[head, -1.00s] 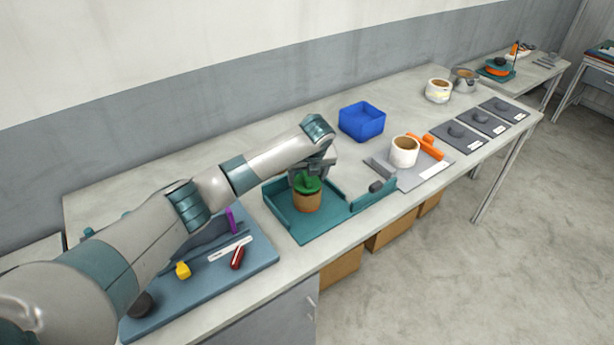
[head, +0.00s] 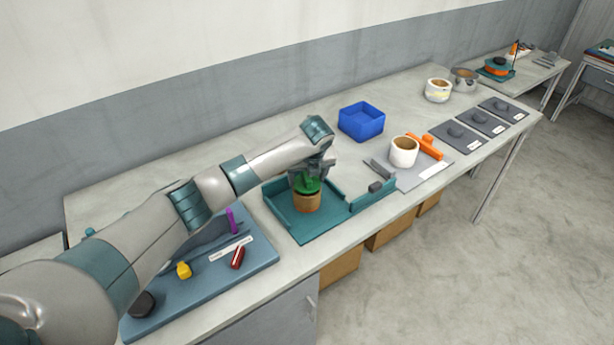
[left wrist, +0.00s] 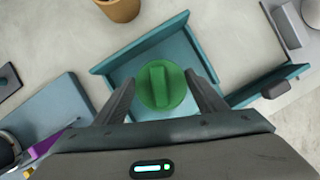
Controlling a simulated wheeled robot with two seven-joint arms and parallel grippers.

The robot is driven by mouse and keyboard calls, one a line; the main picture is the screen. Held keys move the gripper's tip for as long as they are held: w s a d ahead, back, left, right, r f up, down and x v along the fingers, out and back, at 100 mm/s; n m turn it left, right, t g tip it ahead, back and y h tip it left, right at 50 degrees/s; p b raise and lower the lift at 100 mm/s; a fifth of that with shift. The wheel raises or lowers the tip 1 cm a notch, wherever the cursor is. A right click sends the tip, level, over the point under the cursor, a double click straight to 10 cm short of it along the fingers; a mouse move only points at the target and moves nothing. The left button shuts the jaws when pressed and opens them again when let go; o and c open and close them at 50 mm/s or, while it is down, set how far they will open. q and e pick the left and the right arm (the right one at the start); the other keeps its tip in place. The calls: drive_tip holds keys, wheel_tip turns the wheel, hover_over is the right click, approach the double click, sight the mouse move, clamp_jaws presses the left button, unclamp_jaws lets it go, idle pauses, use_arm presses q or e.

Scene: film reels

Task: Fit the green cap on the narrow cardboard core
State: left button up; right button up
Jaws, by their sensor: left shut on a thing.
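The green cap (head: 308,186) is at the top of a brown cardboard core (head: 307,203), which stands upright in the teal tray (head: 322,232). Whether the cap is fully seated cannot be told. My left gripper (head: 309,172) comes down from above and is shut on the cap's raised grip. The left wrist view shows the cap (left wrist: 161,87) between the fingers of my left gripper (left wrist: 160,92), hiding the core beneath. Another brown core (left wrist: 118,8) stands outside the tray at the top of that view. My right gripper is not in view.
A blue mat (head: 205,290) with small parts lies left of the tray. A blue bin (head: 361,122) stands behind it to the right. Bare table lies behind.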

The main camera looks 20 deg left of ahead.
use_arm(q)
drive_tip(key=shift+f, duration=0.3)
idle(0.5)
drive_tip(key=shift+r+p, duration=0.8)
drive_tip(key=shift+p, duration=0.4)
idle(0.9)
drive_tip(key=shift+f+b, duration=0.35)
drive_tip(key=shift+f, duration=0.45)
idle(0.8)
drive_tip(key=shift+r+p, duration=0.8)
drive_tip(key=shift+p, duration=0.15)
drive_tip(key=shift+p, duration=0.3)
idle(0.8)
drive_tip(key=shift+f+b, duration=0.4)
drive_tip(key=shift+f, duration=0.45)
idle(0.6)
